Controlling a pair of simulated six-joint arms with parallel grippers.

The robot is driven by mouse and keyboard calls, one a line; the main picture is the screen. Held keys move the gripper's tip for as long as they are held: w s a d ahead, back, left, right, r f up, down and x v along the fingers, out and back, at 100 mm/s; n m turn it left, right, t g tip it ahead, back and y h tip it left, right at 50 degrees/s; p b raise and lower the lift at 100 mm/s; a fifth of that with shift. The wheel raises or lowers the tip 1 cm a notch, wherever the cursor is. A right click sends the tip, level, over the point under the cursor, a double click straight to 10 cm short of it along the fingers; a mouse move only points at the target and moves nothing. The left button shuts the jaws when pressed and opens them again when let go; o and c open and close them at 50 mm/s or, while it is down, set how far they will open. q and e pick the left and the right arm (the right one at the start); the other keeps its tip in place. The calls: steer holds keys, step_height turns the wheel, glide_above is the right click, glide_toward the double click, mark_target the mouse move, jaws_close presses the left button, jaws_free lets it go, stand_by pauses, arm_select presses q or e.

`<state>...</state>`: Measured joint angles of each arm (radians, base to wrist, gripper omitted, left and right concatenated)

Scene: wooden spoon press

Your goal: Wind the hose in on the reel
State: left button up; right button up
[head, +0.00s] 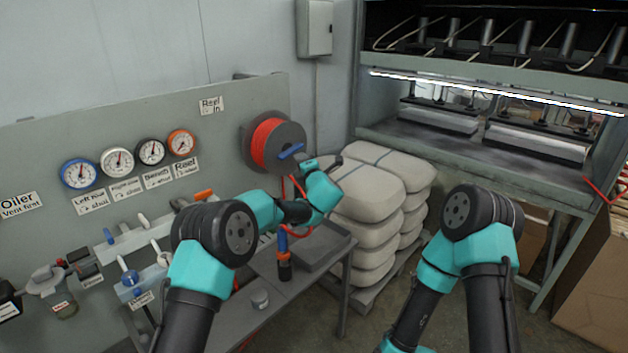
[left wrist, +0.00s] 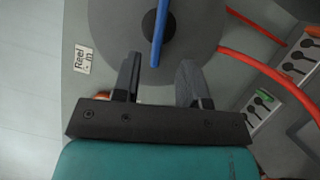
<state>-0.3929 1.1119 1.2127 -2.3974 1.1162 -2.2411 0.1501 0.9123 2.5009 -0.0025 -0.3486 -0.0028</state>
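The hose reel (head: 272,150) is a grey drum on the wall panel with red hose (head: 266,140) wound on it. Its blue crank handle (head: 291,151) sticks out from the front face. In the left wrist view the blue handle (left wrist: 160,28) points down from a dark hub, its lower end between or just beyond my fingertips. My left gripper (left wrist: 158,68) is open, with a gap on each side of the handle; contact cannot be seen. In the head view my left gripper (head: 308,163) is beside the reel, partly hidden by its wrist. My right gripper is outside the view.
Stacked pale sacks (head: 370,190) stand right of the reel. Gauges (head: 118,161) and valves line the panel at left. A press (head: 530,140) stands at back right.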

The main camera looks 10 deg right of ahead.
arm_select(q)
steer(key=v, duration=0.9)
steer(key=shift+s, duration=0.4)
steer(key=shift+f, duration=0.1)
